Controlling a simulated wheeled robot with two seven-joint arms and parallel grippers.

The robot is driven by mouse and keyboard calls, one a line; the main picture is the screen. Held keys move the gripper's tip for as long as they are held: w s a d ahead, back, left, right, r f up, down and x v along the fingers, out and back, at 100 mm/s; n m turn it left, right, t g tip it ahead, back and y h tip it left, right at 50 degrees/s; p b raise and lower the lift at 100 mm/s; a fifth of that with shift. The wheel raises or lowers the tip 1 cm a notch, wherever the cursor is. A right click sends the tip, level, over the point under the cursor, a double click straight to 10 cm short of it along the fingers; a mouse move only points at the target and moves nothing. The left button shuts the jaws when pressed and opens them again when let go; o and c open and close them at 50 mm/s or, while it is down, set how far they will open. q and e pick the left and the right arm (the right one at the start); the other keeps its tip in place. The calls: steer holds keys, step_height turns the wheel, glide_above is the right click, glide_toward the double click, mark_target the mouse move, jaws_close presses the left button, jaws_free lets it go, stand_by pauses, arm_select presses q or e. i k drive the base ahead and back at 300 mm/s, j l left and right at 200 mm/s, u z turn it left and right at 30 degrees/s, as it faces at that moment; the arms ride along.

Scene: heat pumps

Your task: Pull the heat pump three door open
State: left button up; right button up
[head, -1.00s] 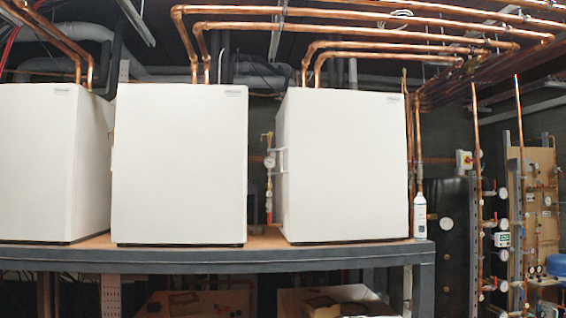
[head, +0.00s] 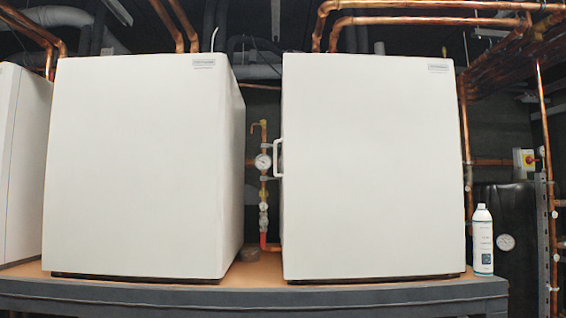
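Three white box-shaped heat pumps stand in a row on a grey-edged bench. The rightmost heat pump (head: 375,165) shows its flat front face, which looks shut, with a small label at its top right. A white handle (head: 279,157) sticks out at its left edge. The middle heat pump (head: 140,165) stands to its left, and part of another heat pump (head: 22,165) shows at the far left. No numbers are readable, so I cannot tell from markings which is number three. Neither of my grippers is in view.
The bench (head: 250,296) runs across the front. A gauge (head: 263,161) on copper pipework stands in the gap left of the rightmost heat pump. A white bottle (head: 482,240) stands at the bench's right end. Copper pipes (head: 430,20) run overhead.

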mark_target(373, 175)
steer(key=i+l, duration=0.3)
steer(key=i, duration=0.15)
steer(key=i+l, duration=0.3)
steer(key=i, duration=0.15)
